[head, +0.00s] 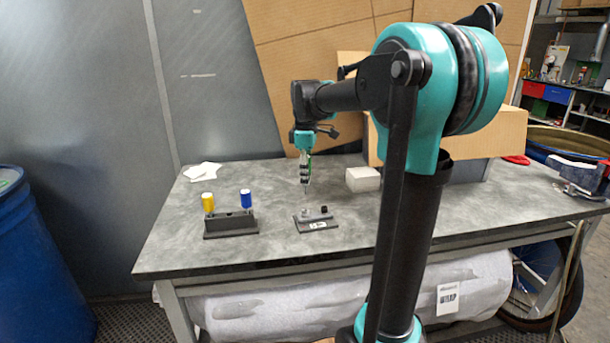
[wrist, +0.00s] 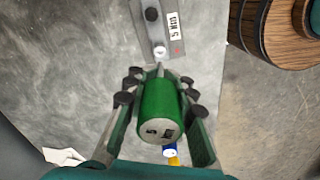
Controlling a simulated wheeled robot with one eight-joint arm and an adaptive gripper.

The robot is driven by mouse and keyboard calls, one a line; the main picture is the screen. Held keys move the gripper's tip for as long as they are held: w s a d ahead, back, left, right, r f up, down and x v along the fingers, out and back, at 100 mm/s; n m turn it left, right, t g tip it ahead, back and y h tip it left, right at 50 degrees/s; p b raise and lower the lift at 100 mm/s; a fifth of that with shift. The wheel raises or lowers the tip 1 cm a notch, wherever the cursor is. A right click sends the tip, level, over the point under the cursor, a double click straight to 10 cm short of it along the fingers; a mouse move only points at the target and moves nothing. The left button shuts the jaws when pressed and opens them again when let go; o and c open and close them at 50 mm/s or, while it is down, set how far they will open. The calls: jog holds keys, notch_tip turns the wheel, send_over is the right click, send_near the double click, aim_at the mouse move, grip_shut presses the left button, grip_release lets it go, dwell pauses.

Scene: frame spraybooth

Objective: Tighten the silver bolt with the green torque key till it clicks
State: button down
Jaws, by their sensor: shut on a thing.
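My gripper (head: 306,188) is shut on the green torque key (wrist: 160,108), which hides most of its shaft in the wrist view. The key points down over the dark plate (wrist: 166,25) on the table. The silver bolt (wrist: 160,51) sits in the plate just beyond the key's tip; it also shows in the head view (head: 305,212). The tip is close to this bolt, but I cannot tell whether it touches. A black bolt (wrist: 152,14) is at the plate's other end, also seen in the head view (head: 324,209). The plate carries a white label (wrist: 174,26).
A dark rack (head: 231,225) at left holds a yellow key (head: 208,200) and a blue key (head: 246,198) upright. A white block (head: 362,179) stands behind right of the plate. White sheets (head: 203,171) lie at the back left. Cardboard (head: 300,50) leans behind the table.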

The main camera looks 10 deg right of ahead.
aim_at(306, 191)
jog(key=shift+f, duration=2.4)
jog(key=shift+f, duration=1)
jog(key=c, duration=1.9)
grip_release()
grip_shut()
jog(key=m, duration=0.4)
jog(key=shift+r, duration=2.45)
